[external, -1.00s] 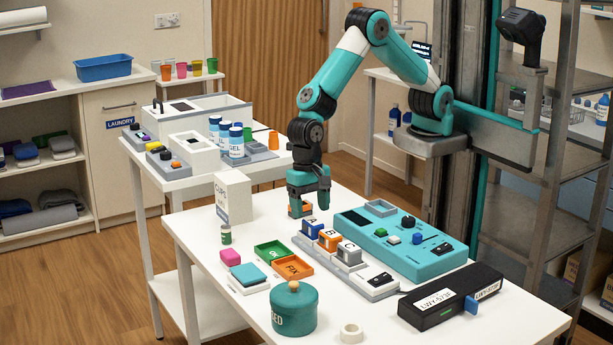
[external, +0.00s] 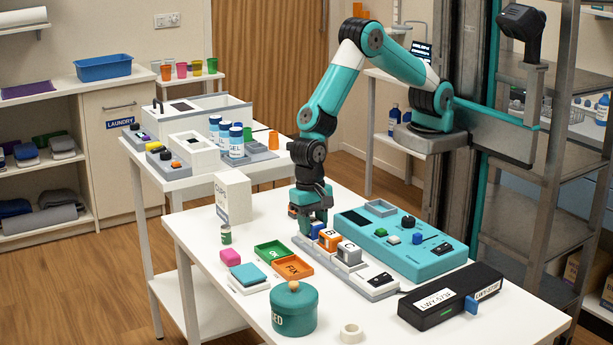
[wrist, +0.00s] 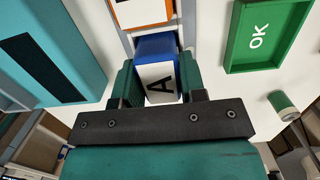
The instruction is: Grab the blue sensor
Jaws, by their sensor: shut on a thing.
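The blue sensor (wrist: 155,48) is a small blue block with a white face marked "A". In the wrist view it sits between the two teal fingers of my gripper (wrist: 158,82), which are shut on its sides. In the external view my gripper (external: 315,228) is down at the far left end of the light grey rack (external: 378,291), and its fingers mostly hide the blue sensor. The sensor appears to be still in its slot; I cannot tell whether it is lifted at all.
An orange sensor "B" (external: 328,239) and a grey sensor "C" (external: 349,253) stand beside it in the rack. A teal control panel (external: 440,262) lies to the right. Green "OK" (external: 273,252) and orange "FIX" (external: 293,267) trays lie to the left.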

